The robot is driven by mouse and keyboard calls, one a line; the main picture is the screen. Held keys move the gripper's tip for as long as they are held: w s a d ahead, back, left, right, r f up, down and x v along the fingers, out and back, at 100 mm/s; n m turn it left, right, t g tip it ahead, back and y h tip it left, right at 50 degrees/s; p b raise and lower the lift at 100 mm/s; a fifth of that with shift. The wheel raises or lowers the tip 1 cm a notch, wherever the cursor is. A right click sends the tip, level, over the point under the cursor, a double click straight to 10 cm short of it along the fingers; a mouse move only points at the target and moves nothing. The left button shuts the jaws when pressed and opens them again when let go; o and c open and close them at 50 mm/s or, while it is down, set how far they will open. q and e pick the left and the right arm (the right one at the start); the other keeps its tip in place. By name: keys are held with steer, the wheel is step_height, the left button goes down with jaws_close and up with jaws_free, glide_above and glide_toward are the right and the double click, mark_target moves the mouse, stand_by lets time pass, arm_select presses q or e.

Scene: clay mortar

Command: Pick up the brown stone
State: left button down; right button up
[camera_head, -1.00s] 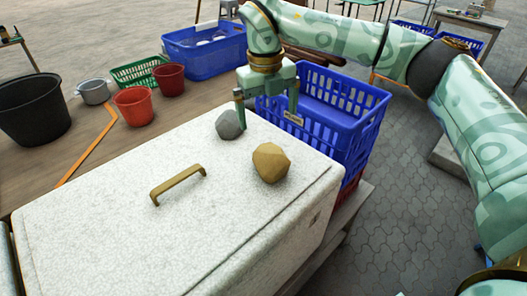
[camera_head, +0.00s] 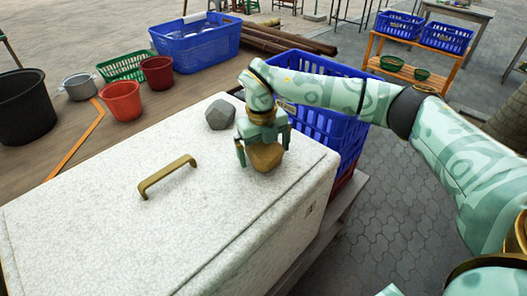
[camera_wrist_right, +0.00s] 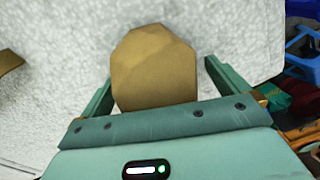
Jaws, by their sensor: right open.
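The brown stone (camera_head: 264,157) is a faceted, tan-brown lump on the white speckled lid (camera_head: 90,225) of a large box. My right gripper (camera_head: 263,160) is over it, pointing down, with one finger on each side of the stone. In the right wrist view the stone (camera_wrist_right: 155,68) lies between the two open fingers (camera_wrist_right: 156,80), with a visible gap on both sides. A grey stone (camera_head: 220,114) lies on the lid, just behind and left of my gripper. My left gripper is not in view.
A brass handle (camera_head: 167,176) stands up from the lid, left of the gripper. A blue crate (camera_head: 340,135) stands against the lid's right side. Red buckets (camera_head: 122,101), a black bucket and a blue basket (camera_head: 196,38) are on the table behind.

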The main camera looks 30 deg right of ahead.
steer(key=c, duration=1.8)
steer(key=shift+r, duration=0.1)
steer(key=shift+c, duration=0.4)
steer(key=shift+r, duration=0.15)
